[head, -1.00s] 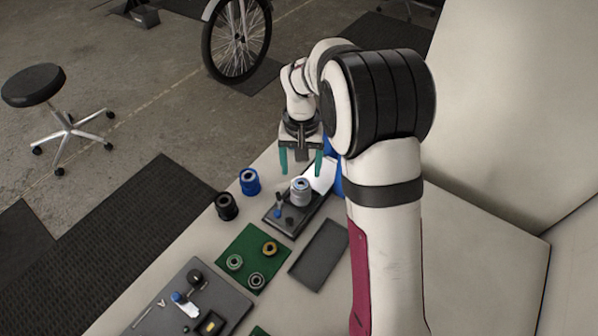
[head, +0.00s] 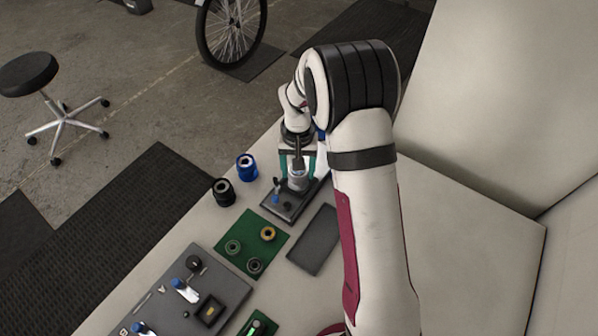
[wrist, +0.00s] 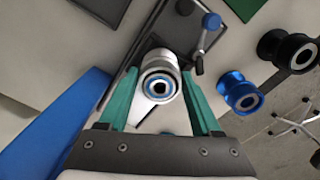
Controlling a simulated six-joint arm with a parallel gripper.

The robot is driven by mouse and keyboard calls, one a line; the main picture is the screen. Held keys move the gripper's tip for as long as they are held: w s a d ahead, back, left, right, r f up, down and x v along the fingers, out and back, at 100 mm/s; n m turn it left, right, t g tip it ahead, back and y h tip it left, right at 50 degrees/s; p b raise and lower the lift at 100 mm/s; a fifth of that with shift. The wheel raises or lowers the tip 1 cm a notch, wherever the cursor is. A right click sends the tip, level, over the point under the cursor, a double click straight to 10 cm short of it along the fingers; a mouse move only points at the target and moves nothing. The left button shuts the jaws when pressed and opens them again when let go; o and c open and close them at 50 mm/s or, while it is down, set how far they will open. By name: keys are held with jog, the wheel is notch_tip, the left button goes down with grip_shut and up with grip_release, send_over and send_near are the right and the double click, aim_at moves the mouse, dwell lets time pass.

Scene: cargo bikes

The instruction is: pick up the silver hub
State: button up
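The silver hub (head: 298,182) stands upright on a dark tray (head: 276,208) at the back of the bench. In the wrist view the hub (wrist: 160,76) lies between the teal fingers, its round end with a blue ring facing the camera. My gripper (head: 298,172) is open, pointing down over the hub with one finger on each side. In the wrist view my gripper (wrist: 161,82) shows a gap by the hub on at least the right side; whether the left finger touches it is unclear.
A blue hub (head: 247,168) and a black hub (head: 224,192) stand left of the tray. A small blue-topped tool (wrist: 208,32) stands on the tray beside the silver hub. A green mat (head: 250,232) with several rings and an empty dark mat (head: 314,240) lie nearer.

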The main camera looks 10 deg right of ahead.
jog(key=shift+c, duration=1.2)
jog(key=shift+r, duration=3.55)
